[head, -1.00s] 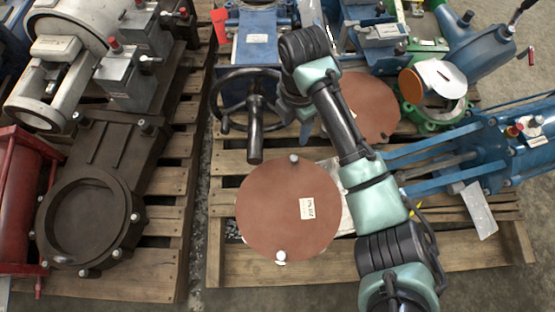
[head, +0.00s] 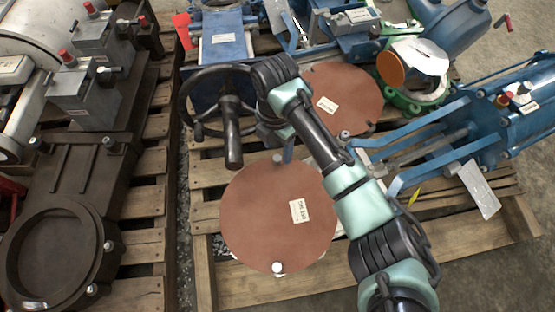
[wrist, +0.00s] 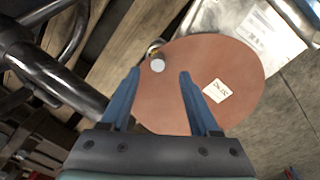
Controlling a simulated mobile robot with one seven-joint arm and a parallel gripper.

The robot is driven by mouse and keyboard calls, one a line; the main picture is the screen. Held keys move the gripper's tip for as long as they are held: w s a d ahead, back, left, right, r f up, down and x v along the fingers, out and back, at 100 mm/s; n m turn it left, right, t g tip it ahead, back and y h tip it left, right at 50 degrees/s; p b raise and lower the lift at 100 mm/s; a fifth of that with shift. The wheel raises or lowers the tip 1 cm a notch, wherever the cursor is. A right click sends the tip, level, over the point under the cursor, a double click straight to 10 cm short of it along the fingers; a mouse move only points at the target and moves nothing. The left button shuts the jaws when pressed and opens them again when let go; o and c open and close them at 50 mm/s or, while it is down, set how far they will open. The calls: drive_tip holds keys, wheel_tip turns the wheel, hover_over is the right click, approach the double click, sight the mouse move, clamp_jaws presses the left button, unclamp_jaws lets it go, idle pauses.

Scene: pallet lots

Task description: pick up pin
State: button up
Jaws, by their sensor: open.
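A pale grey pin (head: 278,158) stands at the far edge of a round brown disc (head: 250,215) in the head view. In the wrist view the pin's round top (wrist: 157,65) shows between and slightly beyond my fingertips, closer to the left one. My gripper (wrist: 160,74) is open with nothing between its blue fingers but the disc and pin behind. In the head view my gripper (head: 287,150) is beside the pin, partly hidden by my own arm. I cannot tell the exact height gap. A second pale pin (head: 278,267) sits at the disc's near edge.
A black handwheel with a thick handle (head: 233,145) stands just left of my gripper. Another brown disc (head: 345,95) lies behind my arm. Blue actuator rods (head: 420,160) are at the right. Wooden pallet slats (head: 270,290) lie beneath.

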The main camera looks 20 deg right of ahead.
sight(278, 158)
wheel_tip(278, 158, down, 4)
drive_tip(key=b, duration=0.3)
drive_tip(key=shift+w+f, duration=0.15)
clamp_jaws()
